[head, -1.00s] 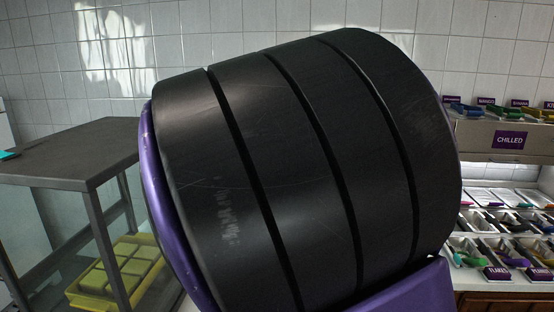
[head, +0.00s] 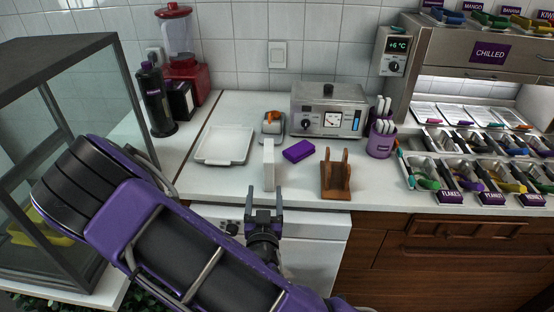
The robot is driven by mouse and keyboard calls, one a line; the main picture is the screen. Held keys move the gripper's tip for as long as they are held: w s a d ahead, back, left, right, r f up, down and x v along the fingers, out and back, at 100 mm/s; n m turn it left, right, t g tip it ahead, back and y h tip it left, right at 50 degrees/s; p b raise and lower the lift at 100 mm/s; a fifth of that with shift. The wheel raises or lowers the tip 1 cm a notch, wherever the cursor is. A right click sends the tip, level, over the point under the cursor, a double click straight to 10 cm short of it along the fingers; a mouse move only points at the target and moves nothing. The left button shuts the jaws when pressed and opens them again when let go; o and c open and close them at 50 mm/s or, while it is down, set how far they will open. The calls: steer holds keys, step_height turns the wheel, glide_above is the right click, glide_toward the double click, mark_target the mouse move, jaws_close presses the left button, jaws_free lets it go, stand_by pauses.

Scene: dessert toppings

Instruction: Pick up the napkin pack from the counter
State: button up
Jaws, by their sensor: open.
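A white upright slab (head: 268,168), which looks like the napkin pack, stands on the white counter (head: 215,196) near its front edge. A small purple block (head: 298,151) lies flat just right of and behind it. I cannot fully rule out that this one is the pack. My gripper (head: 265,203) is open and empty, its two fingers pointing up in the picture, just below the white slab by the counter's front edge. It appears apart from the slab; the exact gap is hard to tell. The slab's far side is hidden.
A wooden holder (head: 336,178) stands to the right and a white tray (head: 224,145) to the left. Behind are a metal appliance (head: 325,100), a small orange-topped device (head: 272,126) and a purple cup (head: 381,141). Topping bins (head: 474,172) fill the right. A glass case (head: 90,110) stands left.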

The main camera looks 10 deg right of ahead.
mark_target(268, 172)
steer(key=b+x, duration=0.1)
steer(key=x, duration=0.2)
steer(key=b+x, duration=0.2)
steer(key=x, duration=0.2)
steer(key=b+x, duration=0.1)
steer(key=x, duration=0.2)
steer(key=shift+w+d+f, duration=0.2)
steer(key=shift+d, duration=0.2)
steer(key=shift+x, duration=3.2)
steer(key=shift+d+f, duration=0.1)
steer(key=shift+d, duration=0.05)
jaws_close()
